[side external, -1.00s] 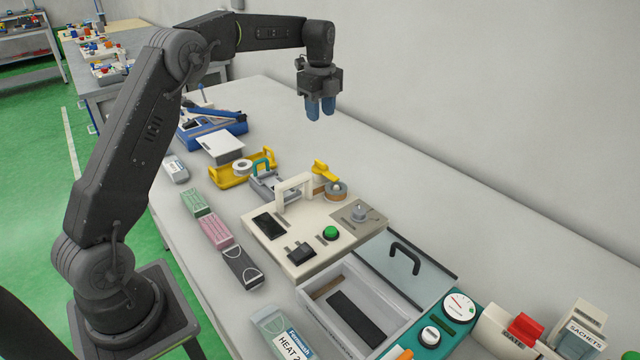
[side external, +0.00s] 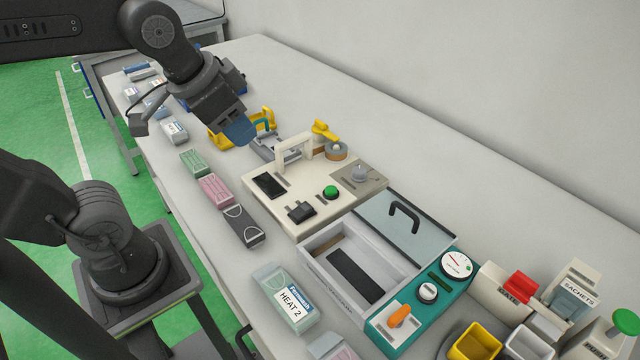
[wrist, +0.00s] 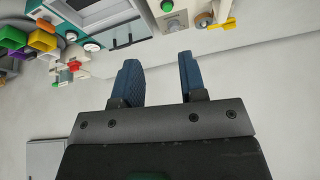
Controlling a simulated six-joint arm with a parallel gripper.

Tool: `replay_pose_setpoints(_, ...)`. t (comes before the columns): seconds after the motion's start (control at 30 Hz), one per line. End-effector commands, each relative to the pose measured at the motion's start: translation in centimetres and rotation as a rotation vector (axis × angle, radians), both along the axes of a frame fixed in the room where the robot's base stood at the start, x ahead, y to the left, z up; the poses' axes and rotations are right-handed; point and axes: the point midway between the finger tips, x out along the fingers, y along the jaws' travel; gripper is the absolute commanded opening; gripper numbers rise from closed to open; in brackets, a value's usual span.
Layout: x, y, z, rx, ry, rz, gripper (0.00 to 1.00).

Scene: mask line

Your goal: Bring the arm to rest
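My gripper (side external: 240,132) hangs in the air over the bench, left of the cream console (side external: 315,205), in the side external view. In the wrist view its two blue fingers (wrist: 163,82) stand apart with nothing between them, so it is open and empty. My arm is folded back, with its wrist at the upper left of the side external view. The fingers overlap the yellow tape holder (side external: 224,138) in that view, and I cannot tell the height between them.
The grey bench (side external: 420,150) is clear along its wall side. A teal-fronted unit (side external: 405,328) with an open glass lid (side external: 405,225) stands right of the console. Bins (side external: 478,343) stand at the lower right. Several packs, one marked HEAT 2 (side external: 290,310), line the front edge.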

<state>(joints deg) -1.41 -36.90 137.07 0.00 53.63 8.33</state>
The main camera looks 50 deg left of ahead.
Motion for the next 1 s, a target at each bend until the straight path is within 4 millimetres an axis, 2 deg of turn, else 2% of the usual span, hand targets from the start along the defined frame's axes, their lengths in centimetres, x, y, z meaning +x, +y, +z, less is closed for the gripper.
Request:
replay_pose_setpoints(0.07,-1.4,-0.3,-0.9,-0.033,-0.021,0.052,0.38)
replay_pose_setpoints(0.2,-2.3,-0.6,-1.7,-0.063,-0.036,0.099,0.38)
replay_pose_setpoints(1.0,-2.4,-0.6,-1.7,-0.066,-0.035,0.105,0.38)
